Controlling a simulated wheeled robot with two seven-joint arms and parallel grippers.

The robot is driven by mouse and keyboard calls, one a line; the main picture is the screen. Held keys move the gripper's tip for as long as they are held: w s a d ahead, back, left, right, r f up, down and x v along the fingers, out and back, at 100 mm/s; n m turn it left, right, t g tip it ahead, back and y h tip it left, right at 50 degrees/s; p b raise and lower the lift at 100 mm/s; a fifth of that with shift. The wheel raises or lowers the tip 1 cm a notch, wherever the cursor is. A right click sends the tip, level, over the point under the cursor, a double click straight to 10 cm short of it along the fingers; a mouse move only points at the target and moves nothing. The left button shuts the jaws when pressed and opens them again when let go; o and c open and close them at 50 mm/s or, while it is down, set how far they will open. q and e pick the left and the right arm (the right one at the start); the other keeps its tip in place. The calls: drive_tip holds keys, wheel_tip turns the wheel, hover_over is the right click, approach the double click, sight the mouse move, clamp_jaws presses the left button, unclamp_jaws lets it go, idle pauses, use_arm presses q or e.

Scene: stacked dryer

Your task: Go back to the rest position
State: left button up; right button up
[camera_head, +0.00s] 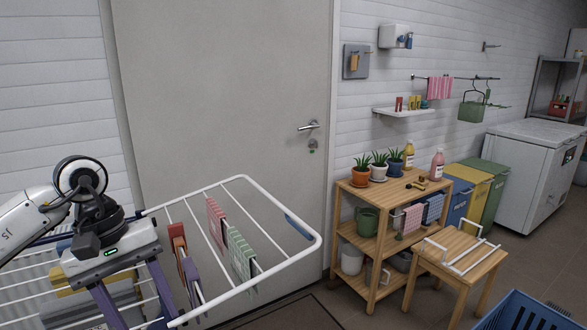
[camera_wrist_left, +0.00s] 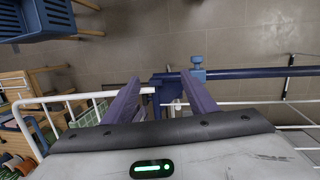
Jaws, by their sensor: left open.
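My left gripper (camera_head: 132,308) is above the left part of a white drying rack (camera_head: 320,240), with its purple fingers pointing down and spread apart. The left wrist view shows the two fingers (camera_wrist_left: 160,80) open with nothing held between them. A dark blue bar (camera_wrist_left: 250,74) with a lighter blue clip-like part (camera_wrist_left: 197,72) lies beyond and between the fingertips there. Whether the fingers touch the rack cannot be told. My right gripper is in neither view.
Pink (camera_head: 215,222) and green (camera_head: 240,252) cloths hang on the rack. A closed grey door (camera_head: 225,90) stands behind it. A wooden shelf (camera_head: 385,246) with potted plants, a stool (camera_head: 462,254) and a blue crate (camera_head: 520,312) are to the right.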

use_arm(q)
drive_tip(key=s+d+f+n+g+h, duration=0.1)
drive_tip(key=s+d+f+n+h, duration=0.2)
drive_tip(key=d, duration=0.6)
drive_tip(key=s+d+n+g+h, duration=0.1)
drive_tip(key=s+d+h, duration=0.3)
drive_tip(key=d, duration=0.5)
drive_tip(key=w+d+r+n+t+h, duration=0.1)
drive_tip(key=d+r+n+t+h, duration=0.35)
drive_tip(key=d+n+h, duration=0.65)
drive_tip(key=w+a+f+n+t+y, duration=0.3)
drive_tip(key=a+f+n+t+y, duration=0.35)
drive_tip(key=n, duration=0.95)
drive_tip(key=w+a+f+n+t+y, duration=0.2)
drive_tip(key=a+f+n+t+y, duration=0.45)
drive_tip(key=n, duration=0.95)
drive_tip(key=s+a+f+n+g+y, duration=0.2)
drive_tip(key=s+f+n, duration=0.6)
drive_tip(key=f, duration=0.4)
drive_tip(key=s+a+f+n+g+y, duration=0.3)
drive_tip(key=s+a+f+n, duration=0.4)
drive_tip(key=s+f, duration=0.4)
drive_tip(key=shift+f+n+g, duration=0.4)
drive_tip(key=shift+n+g, duration=0.2)
drive_tip(key=shift+g, duration=0.15)
